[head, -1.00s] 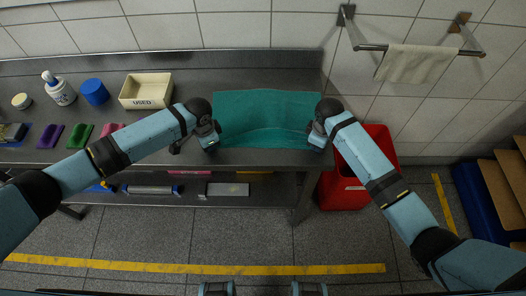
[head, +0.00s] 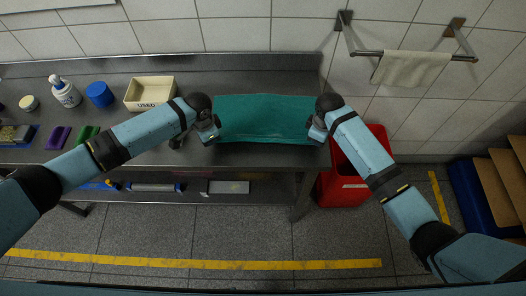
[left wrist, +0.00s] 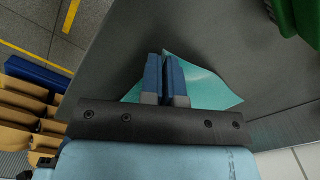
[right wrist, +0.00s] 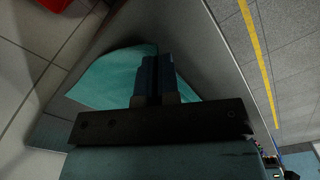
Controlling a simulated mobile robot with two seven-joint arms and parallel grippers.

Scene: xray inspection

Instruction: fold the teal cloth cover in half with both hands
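The teal cloth cover (head: 265,117) lies on the right end of the steel table, its front part raised along the near edge between my grippers. My left gripper (head: 212,137) is at its near left corner; in the left wrist view its fingers (left wrist: 165,78) are closed together on the cloth (left wrist: 205,85). My right gripper (head: 316,133) is at its near right corner; in the right wrist view its fingers (right wrist: 155,78) are closed together on the cloth (right wrist: 108,78). The fingers hide the pinched corners.
A cream bin marked USED (head: 150,92), a blue jar (head: 99,94) and a white bottle (head: 64,92) stand left on the table (head: 230,72). A red bin (head: 345,185) stands below the right end. A towel (head: 411,67) hangs on a wall rail.

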